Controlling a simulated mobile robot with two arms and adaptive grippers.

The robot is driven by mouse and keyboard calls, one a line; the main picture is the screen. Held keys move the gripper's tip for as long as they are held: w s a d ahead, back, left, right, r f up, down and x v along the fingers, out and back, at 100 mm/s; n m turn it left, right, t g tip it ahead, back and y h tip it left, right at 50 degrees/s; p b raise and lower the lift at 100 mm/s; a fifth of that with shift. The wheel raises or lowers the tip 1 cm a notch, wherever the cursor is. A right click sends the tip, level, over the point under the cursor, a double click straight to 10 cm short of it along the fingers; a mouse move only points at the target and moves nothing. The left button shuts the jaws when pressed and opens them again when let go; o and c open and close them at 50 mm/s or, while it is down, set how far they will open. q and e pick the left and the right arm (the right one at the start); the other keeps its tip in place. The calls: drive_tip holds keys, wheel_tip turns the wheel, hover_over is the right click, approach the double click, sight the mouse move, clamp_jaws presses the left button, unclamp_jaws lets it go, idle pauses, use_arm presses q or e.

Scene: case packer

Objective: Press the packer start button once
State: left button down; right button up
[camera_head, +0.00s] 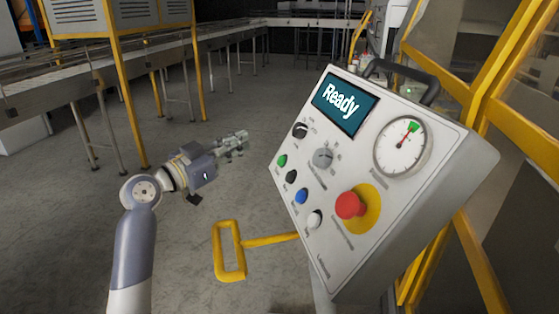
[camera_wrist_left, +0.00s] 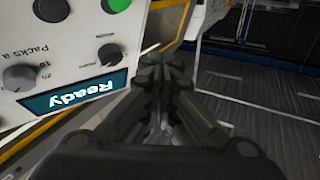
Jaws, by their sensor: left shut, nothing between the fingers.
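A tilted white control panel (camera_head: 385,225) stands to the right of my left gripper (camera_head: 240,138). Its screen (camera_head: 344,104) reads "Ready". A green button (camera_head: 282,161) sits at the panel's left edge, with a black, a blue and a white button below it. In the left wrist view a green button (camera_wrist_left: 117,4) shows partly at the top edge, next to a black knob (camera_wrist_left: 110,54). My left gripper is shut and empty. It points toward the panel's left side and appears apart from it. It also fills the middle of the wrist view (camera_wrist_left: 155,75). My right gripper is not in view.
A red emergency knob (camera_head: 350,205) on a yellow plate and a round gauge (camera_head: 402,146) are on the panel. A yellow bracket (camera_head: 230,250) juts out below left. A yellow frame (camera_head: 470,95) stands behind the panel. Conveyors (camera_head: 75,80) are at the back left.

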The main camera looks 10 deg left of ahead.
sight(280, 161)
use_arm(q)
drive_tip(key=w+d+f+b, duration=0.1)
drive_tip(key=w+d+f, duration=0.1)
drive_tip(key=d, duration=0.3)
drive_tip(key=shift+w+d+f, duration=0.35)
drive_tip(key=shift+w+f, duration=0.05)
drive_tip(key=shift+f, duration=0.45)
drive_tip(key=shift+d+f+b, duration=0.1)
drive_tip(key=shift+b, duration=0.2)
idle(0.5)
drive_tip(key=shift+w+d, duration=0.15)
drive_tip(key=shift+d, duration=0.05)
drive_tip(key=shift+w+d+f+b, duration=0.1)
drive_tip(key=shift+d+f+b, duration=0.2)
drive_tip(key=shift+d+b, duration=0.1)
idle(0.9)
drive_tip(key=shift+a, duration=0.15)
drive_tip(key=shift+s+a+r, duration=0.3)
drive_tip(key=shift+a+r, duration=0.1)
drive_tip(key=shift+a, duration=0.15)
